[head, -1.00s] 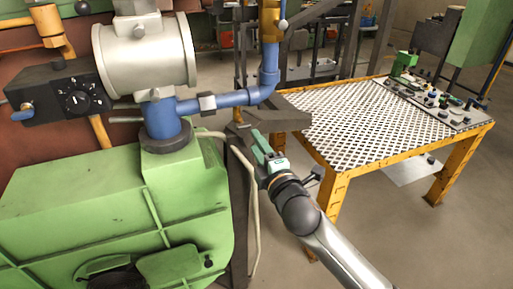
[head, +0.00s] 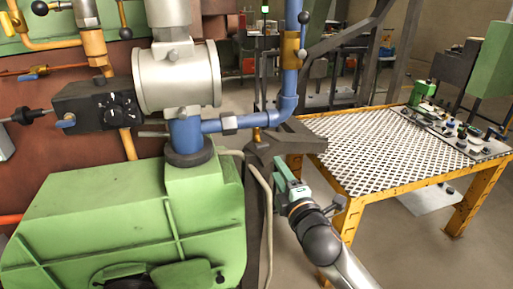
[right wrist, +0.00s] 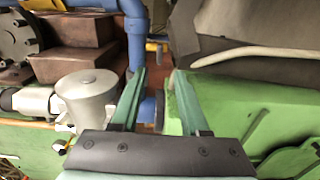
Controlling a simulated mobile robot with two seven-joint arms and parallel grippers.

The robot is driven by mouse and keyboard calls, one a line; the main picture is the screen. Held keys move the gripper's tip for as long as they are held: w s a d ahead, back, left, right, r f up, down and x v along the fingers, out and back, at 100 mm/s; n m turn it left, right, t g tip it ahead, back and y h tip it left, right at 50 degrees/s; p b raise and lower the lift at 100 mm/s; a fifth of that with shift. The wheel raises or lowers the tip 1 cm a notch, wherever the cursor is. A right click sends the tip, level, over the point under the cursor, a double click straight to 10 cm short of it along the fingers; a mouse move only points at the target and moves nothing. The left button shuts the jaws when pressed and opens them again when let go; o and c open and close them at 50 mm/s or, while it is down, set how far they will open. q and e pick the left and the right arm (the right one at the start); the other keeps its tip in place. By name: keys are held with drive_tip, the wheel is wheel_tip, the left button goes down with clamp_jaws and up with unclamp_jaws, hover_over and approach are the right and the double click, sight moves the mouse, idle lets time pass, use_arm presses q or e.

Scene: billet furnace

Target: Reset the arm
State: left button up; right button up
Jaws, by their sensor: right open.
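My right arm comes in from the lower right in the head view. Its right gripper (head: 279,170) is beside the green furnace housing (head: 110,215), near the dark metal bracket (head: 285,142) and left of the table. In the right wrist view, the two green fingers of the right gripper (right wrist: 160,90) stand apart with nothing between them. Behind them show the blue pipe (right wrist: 136,40) and the green housing. My left gripper is in neither view.
A yellow-framed table with a patterned top (head: 370,150) stands to the right, with a control panel (head: 460,132) on it. A black dial box (head: 95,105), a silver cylinder (head: 178,75) and the blue pipe (head: 255,122) are at the left. Floor shows at lower right.

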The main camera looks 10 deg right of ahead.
drive_tip(key=s+a+f+m+g+y, duration=0.1)
drive_tip(key=s+f+m+g, duration=0.15)
drive_tip(key=s+f, duration=0.45)
drive_tip(key=s+f+m+g, duration=0.2)
drive_tip(key=f+m, duration=0.2)
drive_tip(key=f, duration=0.7)
drive_tip(key=s+f+m+g, duration=0.4)
drive_tip(key=s+f+m, duration=0.6)
drive_tip(key=s+f, duration=0.6)
drive_tip(key=s+a, duration=0.1)
drive_tip(key=s, duration=0.2)
drive_tip(key=shift+s, duration=0.3)
drive_tip(key=shift+c, duration=0.2)
